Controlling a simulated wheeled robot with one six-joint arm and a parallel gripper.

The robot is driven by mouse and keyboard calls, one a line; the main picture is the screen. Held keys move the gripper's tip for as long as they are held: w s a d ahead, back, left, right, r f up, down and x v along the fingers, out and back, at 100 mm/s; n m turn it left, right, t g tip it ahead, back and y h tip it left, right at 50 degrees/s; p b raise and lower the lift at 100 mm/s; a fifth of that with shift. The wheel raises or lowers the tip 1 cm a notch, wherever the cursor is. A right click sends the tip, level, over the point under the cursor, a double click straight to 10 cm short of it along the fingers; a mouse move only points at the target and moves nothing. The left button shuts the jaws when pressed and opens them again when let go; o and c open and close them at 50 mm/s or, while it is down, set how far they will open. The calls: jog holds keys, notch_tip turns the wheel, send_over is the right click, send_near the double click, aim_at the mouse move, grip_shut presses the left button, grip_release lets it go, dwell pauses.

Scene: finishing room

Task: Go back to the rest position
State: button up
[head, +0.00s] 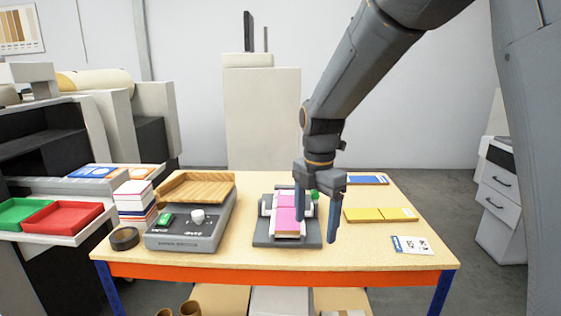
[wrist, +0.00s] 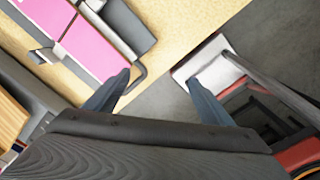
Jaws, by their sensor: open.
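My gripper (head: 316,216) is open and empty. In the head view it hangs fingers down in front of a small grey device (head: 270,241) that holds a pink pad or stack (head: 286,222), and its left finger partly hides that device. In the wrist view the two fingers (wrist: 160,92) are spread apart with nothing between them.
The wooden table (head: 385,259) also bears a grey machine with a wooden tray (head: 196,188), a dark roll (head: 125,238), yellow pads (head: 380,214), a blue book (head: 367,180) and a card (head: 411,245). Green (head: 24,213) and red (head: 62,217) trays stand at left. A drawer cabinet (head: 502,205) stands at right.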

jog(key=s+d+f+m, duration=0.4)
jog(key=s+m, duration=0.5)
jog(key=m, duration=0.3)
jog(key=s+d+f+m, duration=0.5)
jog(key=s+d+m, duration=0.2)
jog(key=m, duration=0.6)
jog(key=shift+s+m+t, duration=0.3)
jog(key=shift+s+t, duration=0.1)
jog(key=shift+s, duration=0.7)
